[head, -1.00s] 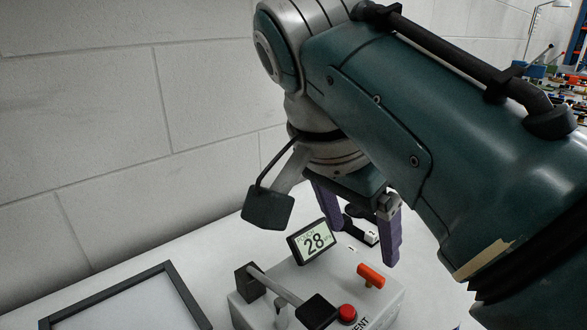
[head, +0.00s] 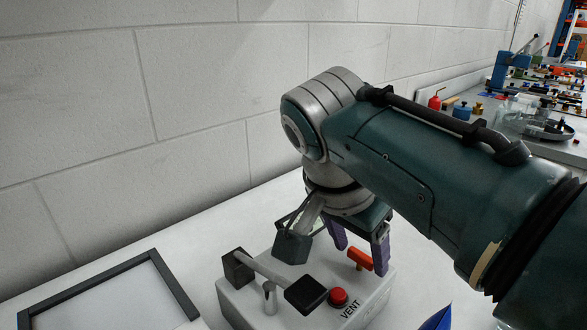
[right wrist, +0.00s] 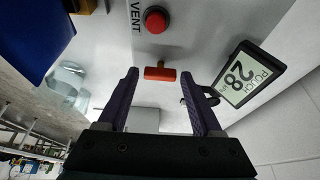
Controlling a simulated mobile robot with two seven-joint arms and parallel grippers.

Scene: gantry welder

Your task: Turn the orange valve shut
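The orange valve (head: 360,260) is a small T-shaped handle on top of the light grey box (head: 240,304). In the right wrist view the valve (right wrist: 160,73) lies just ahead of my open fingertips, roughly midway between them, with its bar running crosswise. My right gripper (head: 360,258) is open and empty, with purple fingers close to the valve; in the right wrist view its fingers (right wrist: 163,72) are spread apart. I cannot tell whether a finger touches the valve. My left gripper is not in view.
A red button (head: 338,296) marked VENT and a black-handled lever (head: 305,293) are on the box near the valve. A display (right wrist: 246,77) reading 28 stands beside it. A black-framed panel (head: 172,283) lies at left. A blue object (head: 438,319) is at the front right.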

